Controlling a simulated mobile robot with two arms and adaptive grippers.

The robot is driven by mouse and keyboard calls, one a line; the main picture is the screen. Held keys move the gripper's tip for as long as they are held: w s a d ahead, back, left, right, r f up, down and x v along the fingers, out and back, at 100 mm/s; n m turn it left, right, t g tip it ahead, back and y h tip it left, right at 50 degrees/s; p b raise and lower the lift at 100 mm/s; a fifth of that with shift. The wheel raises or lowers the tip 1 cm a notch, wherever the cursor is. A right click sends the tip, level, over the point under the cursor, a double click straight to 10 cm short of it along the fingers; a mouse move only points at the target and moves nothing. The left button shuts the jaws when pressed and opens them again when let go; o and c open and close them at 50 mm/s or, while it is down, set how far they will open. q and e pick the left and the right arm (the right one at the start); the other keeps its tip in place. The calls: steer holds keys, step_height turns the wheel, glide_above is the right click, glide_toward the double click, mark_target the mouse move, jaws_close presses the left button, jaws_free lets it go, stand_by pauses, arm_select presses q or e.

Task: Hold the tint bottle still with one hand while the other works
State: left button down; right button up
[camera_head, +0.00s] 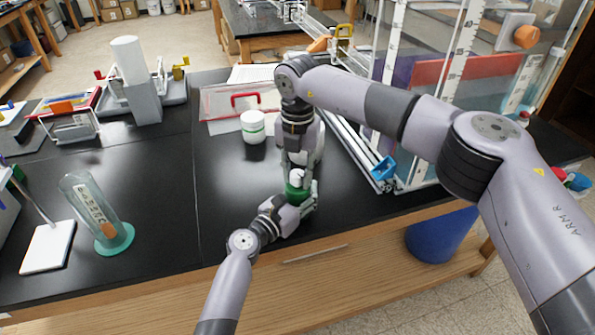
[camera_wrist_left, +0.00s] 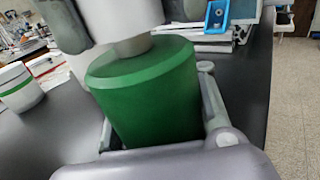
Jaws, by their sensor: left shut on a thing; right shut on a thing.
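The tint bottle is a green bottle with a white top. It shows in the head view (camera_head: 294,191) near the table's front edge, mostly hidden by my grippers, and large in the left wrist view (camera_wrist_left: 150,95). It looks upright. My left gripper (camera_head: 303,196) is shut around the green body from the front; its fingers flank the bottle in the left wrist view (camera_wrist_left: 165,125). My right gripper (camera_head: 297,168) points down from above and is shut on the white top (camera_wrist_left: 118,20). Its grey fingers lie on both sides of that top.
A white jar with a green band (camera_head: 253,128) stands behind and left. A clear cylinder on a teal base (camera_head: 88,208) and a white pad (camera_head: 48,247) are at left. The extrusion frame (camera_head: 350,150) stands close at right. The black table between is clear.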

mark_target(298, 173)
steer(key=shift+w+d+m, duration=0.15)
steer(key=shift+w+m, duration=0.1)
steer(key=shift+m, duration=1.35)
steer(key=o, duration=1.2)
steer(key=shift+s, duration=0.2)
steer(key=shift+c, duration=0.2)
steer(key=shift+r, duration=0.1)
arm_select(q)
steer(key=shift+a, duration=0.1)
arm_select(e)
step_height(298, 173, up, 12)
